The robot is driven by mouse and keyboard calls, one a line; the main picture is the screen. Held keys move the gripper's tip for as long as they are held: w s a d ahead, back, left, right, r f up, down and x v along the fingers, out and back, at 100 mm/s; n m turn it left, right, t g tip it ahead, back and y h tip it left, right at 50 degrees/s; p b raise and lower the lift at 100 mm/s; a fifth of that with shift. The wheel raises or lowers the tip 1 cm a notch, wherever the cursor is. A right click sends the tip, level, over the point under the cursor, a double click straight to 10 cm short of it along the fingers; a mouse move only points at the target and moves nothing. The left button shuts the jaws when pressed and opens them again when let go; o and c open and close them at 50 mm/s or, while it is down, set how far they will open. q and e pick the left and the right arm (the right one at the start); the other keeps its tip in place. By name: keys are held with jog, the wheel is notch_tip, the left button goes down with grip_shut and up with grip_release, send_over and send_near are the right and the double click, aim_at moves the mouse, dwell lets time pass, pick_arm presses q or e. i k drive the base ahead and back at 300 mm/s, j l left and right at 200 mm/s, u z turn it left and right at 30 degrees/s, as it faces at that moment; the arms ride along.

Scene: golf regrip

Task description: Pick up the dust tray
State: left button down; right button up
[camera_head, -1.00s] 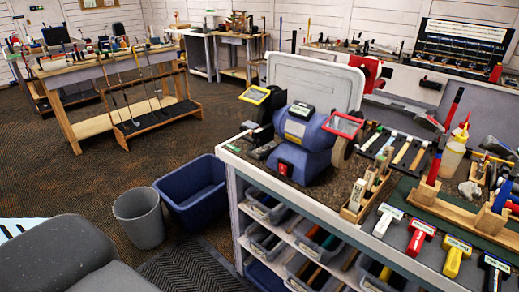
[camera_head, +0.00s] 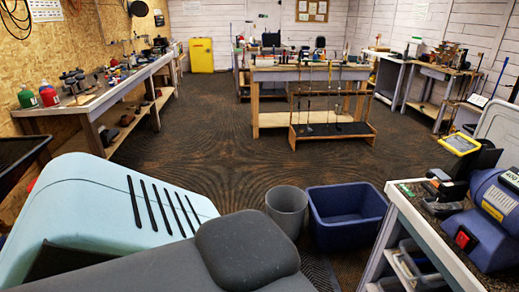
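I cannot make out a dust tray for certain in this view. A blue bench grinder (camera_head: 491,218) with a red switch stands on the workbench at the right edge, partly cut off by the frame. Small dark items lie on the bench top beside it. Neither of my grippers is in view.
A blue bin (camera_head: 345,222) and a grey wastebasket (camera_head: 287,208) stand on the floor left of the grinder's workbench (camera_head: 418,226). A club rack (camera_head: 332,131) stands before a central table. A long bench (camera_head: 105,98) lines the left wall. The middle floor is open.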

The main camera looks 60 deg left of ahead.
aim_at(435, 209)
jog(key=u, duration=1.7)
jog(key=z, duration=0.25)
jog(key=i+j+z, duration=0.1)
jog(key=z, duration=0.25)
jog(key=i+j+z, duration=0.15)
jog(key=z, duration=0.2)
jog(key=i+j+z, duration=0.15)
jog(key=z, duration=0.2)
jog(key=i+j+z, duration=0.15)
jog(key=j, duration=0.15)
jog(key=j+z, duration=0.15)
jog(key=j, duration=0.15)
jog(key=i+j+z, duration=0.15)
jog(key=j, duration=0.15)
jog(key=i+j+z, duration=0.1)
jog(key=j, duration=0.35)
jog(key=j+z, duration=0.15)
jog(key=j, duration=0.35)
jog(key=i+j, duration=0.1)
jog(key=j, duration=0.8)
jog(key=i+j, duration=0.15)
jog(key=j, duration=0.35)
jog(key=i+j, duration=0.1)
jog(key=j, duration=0.35)
jog(key=z, duration=0.05)
